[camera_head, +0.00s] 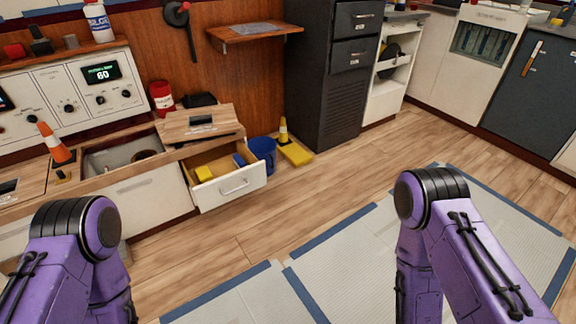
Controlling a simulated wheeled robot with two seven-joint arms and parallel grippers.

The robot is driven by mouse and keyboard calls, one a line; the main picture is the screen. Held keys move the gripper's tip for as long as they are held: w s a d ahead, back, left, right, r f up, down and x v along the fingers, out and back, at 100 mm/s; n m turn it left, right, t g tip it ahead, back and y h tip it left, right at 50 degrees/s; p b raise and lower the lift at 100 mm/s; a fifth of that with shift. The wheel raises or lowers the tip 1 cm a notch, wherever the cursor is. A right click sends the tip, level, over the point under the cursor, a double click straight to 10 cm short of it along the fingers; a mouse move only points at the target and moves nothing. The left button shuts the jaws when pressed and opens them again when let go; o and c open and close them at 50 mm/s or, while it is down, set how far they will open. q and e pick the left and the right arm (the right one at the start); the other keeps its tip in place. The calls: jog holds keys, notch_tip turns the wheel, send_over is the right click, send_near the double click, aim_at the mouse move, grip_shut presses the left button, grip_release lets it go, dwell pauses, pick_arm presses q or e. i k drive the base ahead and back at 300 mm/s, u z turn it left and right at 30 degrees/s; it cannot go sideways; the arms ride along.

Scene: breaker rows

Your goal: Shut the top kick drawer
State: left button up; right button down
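An open drawer (230,188) with a white front and a metal bar handle (234,187) sticks out at the right end of the low wooden cabinet. Yellow and blue items lie inside it. I cannot tell from this view whether it is the one called the top kick drawer. My left and right arms show as purple links at the bottom left and bottom right, well short of the drawer. Neither gripper is in view.
A blue bin (263,152) stands just right of the drawer, with a yellow-based cone (294,152) beside it. A dark filing cabinet (325,100) stands further right. The wooden floor in front of the drawer is clear. Grey mats (345,250) with blue tape lie nearer me.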

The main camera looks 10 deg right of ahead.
aim_at(229, 182)
jog(key=u, duration=0.1)
jog(key=i, duration=1.05)
jog(key=u, duration=0.7)
